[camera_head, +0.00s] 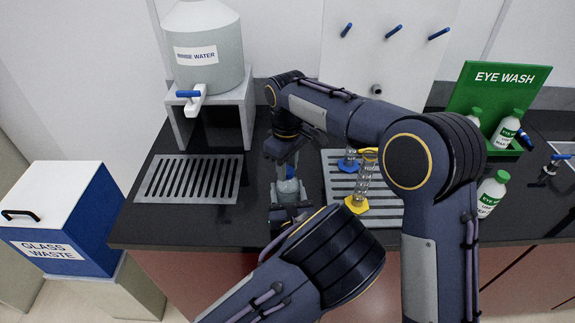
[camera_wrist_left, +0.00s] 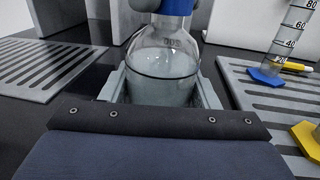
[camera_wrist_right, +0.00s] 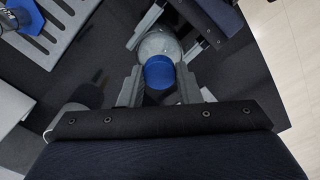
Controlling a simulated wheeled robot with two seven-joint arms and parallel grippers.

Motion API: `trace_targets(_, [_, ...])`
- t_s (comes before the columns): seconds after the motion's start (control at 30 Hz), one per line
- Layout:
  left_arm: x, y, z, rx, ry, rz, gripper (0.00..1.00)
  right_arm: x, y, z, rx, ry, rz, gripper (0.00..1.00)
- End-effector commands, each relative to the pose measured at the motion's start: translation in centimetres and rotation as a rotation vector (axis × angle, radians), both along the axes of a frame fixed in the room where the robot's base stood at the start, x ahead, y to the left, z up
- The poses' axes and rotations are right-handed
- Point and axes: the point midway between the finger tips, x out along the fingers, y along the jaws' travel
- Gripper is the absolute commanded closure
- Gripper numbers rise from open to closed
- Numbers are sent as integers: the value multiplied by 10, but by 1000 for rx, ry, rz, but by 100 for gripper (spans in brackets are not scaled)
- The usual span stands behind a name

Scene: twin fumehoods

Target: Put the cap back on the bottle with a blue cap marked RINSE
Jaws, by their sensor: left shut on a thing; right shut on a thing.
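A clear round bottle (camera_wrist_left: 165,72) with pale liquid stands upright on the black bench in the left wrist view. It also shows in the head view (camera_head: 288,189). My left gripper (camera_wrist_left: 160,88) is shut around its body, a finger on each side. My right gripper (camera_wrist_right: 158,88) comes from above and is shut on the blue cap (camera_wrist_right: 158,72). The cap is at the bottle's neck, and its lower part also shows in the left wrist view (camera_wrist_left: 176,7). I cannot tell whether it is seated.
A slotted grey mat (camera_head: 338,187) to the right holds cylinders with a blue base (camera_head: 348,164) and a yellow base (camera_head: 356,204). Another slotted mat (camera_head: 190,179) lies left, before a water jug (camera_head: 205,45). Eye wash bottles (camera_head: 491,194) stand right. My right arm hides the bench middle.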

Motion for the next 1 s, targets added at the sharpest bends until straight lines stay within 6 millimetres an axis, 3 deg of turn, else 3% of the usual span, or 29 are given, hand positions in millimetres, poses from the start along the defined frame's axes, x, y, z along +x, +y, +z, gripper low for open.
trace_targets(0.1, [0, -1, 0, 0, -1, -3, 100, 1, 1, 0, 1, -5, -280, 97])
trace_targets(0.23, [0, -1, 0, 0, -1, -3, 100, 1, 1, 0, 2, -5, -484, 97])
trace_targets(0.63, [-1, -1, 0, 0, -1, -3, 100, 2, 0, 0, 2, -5, -567, 97])
trace_targets(0.67, [-1, -1, 0, 0, -1, -3, 100, 2, 0, 0, 2, -5, -567, 66])
trace_targets(0.7, [-1, -1, 0, 0, -1, -3, 100, 2, 0, 0, 2, -5, -566, 60])
trace_targets(0.8, [0, -1, 0, 0, -1, -3, 100, 1, 0, 0, 1, -4, -566, 48])
trace_targets(1.0, [0, -1, 0, 0, -1, -1, 100, 1, 0, 0, 0, -2, -565, 48])
